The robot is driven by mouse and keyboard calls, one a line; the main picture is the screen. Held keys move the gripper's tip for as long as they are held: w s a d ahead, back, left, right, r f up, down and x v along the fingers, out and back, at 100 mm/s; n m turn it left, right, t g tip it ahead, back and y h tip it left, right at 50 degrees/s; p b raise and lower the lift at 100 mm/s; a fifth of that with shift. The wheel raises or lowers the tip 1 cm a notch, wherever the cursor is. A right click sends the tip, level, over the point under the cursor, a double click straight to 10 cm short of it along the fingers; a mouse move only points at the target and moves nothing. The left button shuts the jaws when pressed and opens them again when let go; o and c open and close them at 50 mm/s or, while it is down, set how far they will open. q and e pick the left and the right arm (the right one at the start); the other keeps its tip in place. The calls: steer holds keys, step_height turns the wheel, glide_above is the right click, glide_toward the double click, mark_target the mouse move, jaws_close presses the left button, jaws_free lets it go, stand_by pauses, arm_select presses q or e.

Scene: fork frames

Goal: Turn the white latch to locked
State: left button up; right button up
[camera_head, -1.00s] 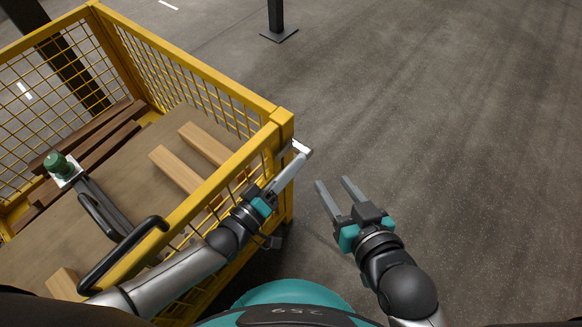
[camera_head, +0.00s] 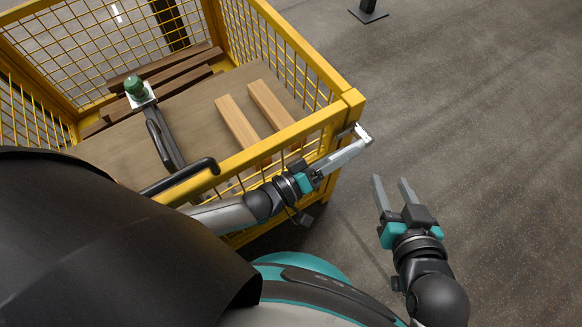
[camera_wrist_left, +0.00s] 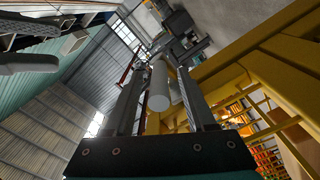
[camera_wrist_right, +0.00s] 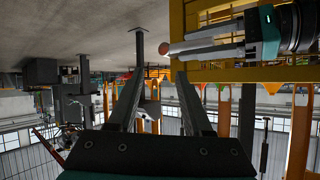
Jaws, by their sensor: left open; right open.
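The white latch (camera_head: 361,132) is at the near right corner post of the yellow mesh cart (camera_head: 290,130). My left gripper (camera_head: 364,147) is at that corner with its fingertips beside the latch, partly covering it. In the left wrist view, a pale rounded bar, apparently the latch handle (camera_wrist_left: 158,90), shows between the two spread fingers; I cannot tell whether either finger touches it. My right gripper (camera_head: 391,181) is open and empty, lower and to the right, over bare floor. The latch's exact turn angle is hard to tell.
The cart holds light wooden bars (camera_head: 240,125), dark planks (camera_head: 165,85) and a green-topped item (camera_head: 136,87). A black handle (camera_head: 185,178) sits on its near rail. A dark post foot (camera_head: 369,14) stands behind. The floor at right is clear.

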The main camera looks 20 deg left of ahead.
arm_select(q)
steer(key=p+v, duration=0.3)
steer(key=v, duration=1.1)
arm_select(e)
steer(key=s+d+g+h, duration=0.3)
steer(key=s+d+g, duration=0.2)
steer(key=d+g, duration=0.1)
steer(key=shift+s+d+m+h, duration=0.3)
steer(key=shift+s+d, duration=0.05)
steer(key=shift+d, duration=0.5)
arm_select(q)
steer(key=shift+s, duration=0.1)
arm_select(e)
steer(key=shift+s, duration=0.1)
